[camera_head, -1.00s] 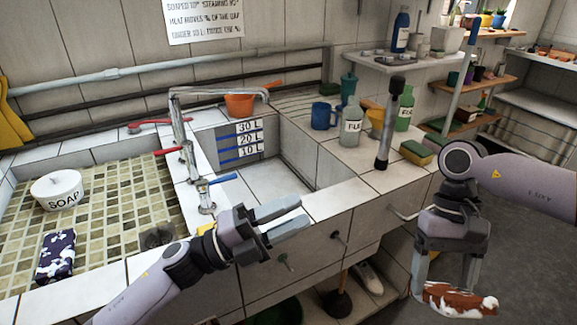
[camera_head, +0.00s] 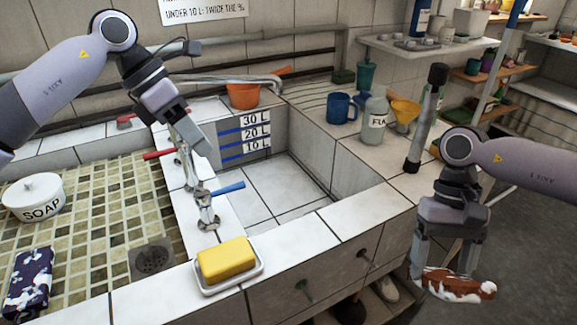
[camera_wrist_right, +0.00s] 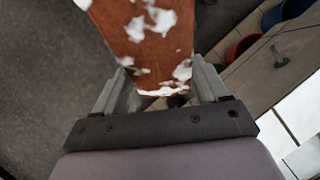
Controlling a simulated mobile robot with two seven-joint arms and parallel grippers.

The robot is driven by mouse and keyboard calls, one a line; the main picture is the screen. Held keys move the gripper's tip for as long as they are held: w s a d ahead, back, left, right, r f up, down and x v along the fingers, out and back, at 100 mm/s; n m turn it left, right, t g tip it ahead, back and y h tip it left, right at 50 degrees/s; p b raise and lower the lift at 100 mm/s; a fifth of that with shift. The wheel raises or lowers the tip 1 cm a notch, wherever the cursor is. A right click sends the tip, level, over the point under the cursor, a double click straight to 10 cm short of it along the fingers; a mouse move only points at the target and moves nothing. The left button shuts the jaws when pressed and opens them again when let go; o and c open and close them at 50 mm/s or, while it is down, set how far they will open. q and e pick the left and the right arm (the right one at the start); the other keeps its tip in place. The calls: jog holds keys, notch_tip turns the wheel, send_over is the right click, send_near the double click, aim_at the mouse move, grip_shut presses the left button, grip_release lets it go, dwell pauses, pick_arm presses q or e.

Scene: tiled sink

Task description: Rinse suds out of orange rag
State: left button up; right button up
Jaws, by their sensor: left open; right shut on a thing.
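The orange rag (camera_head: 455,285), rust-coloured with white suds patches, is in my right gripper (camera_head: 445,275), at the lower right, outside the sink's front. It also shows in the right wrist view (camera_wrist_right: 145,40), between the fingers. My left gripper (camera_head: 200,140) is open and empty at the taps, close to the upper red-handled tap (camera_head: 165,153). I cannot tell whether it touches the tap. A blue-handled tap (camera_head: 226,188) stands nearer. The spout (camera_head: 235,79) reaches over the back of the tiled sink basin (camera_head: 270,190). No water shows in the basin.
A purple-patterned rag (camera_head: 28,280) and a soap pot (camera_head: 35,198) are on the left tiled drainer with a drain (camera_head: 152,258). A yellow sponge (camera_head: 227,260) sits in a dish on the front rim. A blue mug (camera_head: 341,108), bottle (camera_head: 374,118) and black-topped post (camera_head: 425,118) stand right.

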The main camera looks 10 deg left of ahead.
aim_at(222, 191)
pick_arm(q)
jog(key=shift+y, duration=0.4)
jog(key=x, duration=0.3)
jog(key=a+x, duration=0.1)
jog(key=x, duration=0.3)
jog(key=w+x, duration=0.1)
jog(key=x, duration=0.2)
jog(key=shift+a+f, duration=0.1)
jog(key=shift+f, duration=0.4)
grip_shut()
